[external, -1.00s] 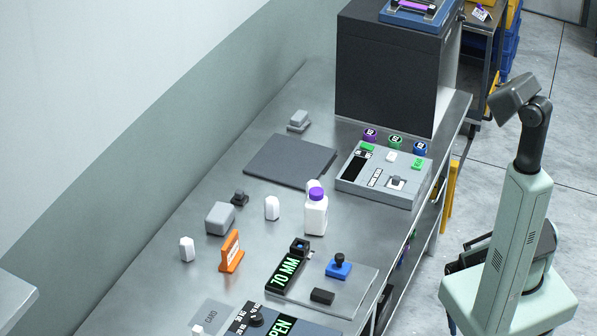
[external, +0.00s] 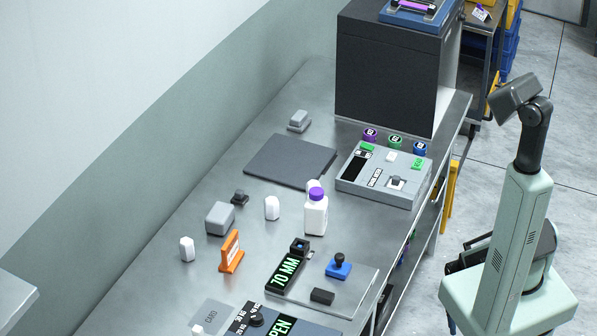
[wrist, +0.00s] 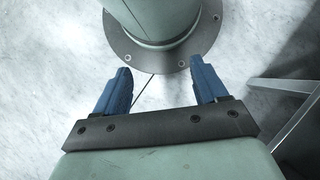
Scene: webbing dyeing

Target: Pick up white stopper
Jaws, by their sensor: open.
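Several small white stopper-like blocks stand on the steel bench in the external view. Another white piece (external: 272,208) stands left of the white bottle. A third white piece (external: 313,186) is partly hidden behind the bottle's purple cap. I cannot tell which one is the white stopper. My gripper (wrist: 160,66) shows in the wrist view with its two blue fingers wide apart and nothing between them. It points at the floor and my own base, away from the bench. No stopper shows in the wrist view.
On the bench (external: 150,285) are a white bottle (external: 315,218), an orange sign (external: 231,252), a grey block (external: 220,218), a dark mat (external: 290,160), a grey control box (external: 385,175) and a blue-based knob (external: 339,267). A tall black cabinet (external: 385,75) stands at the back.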

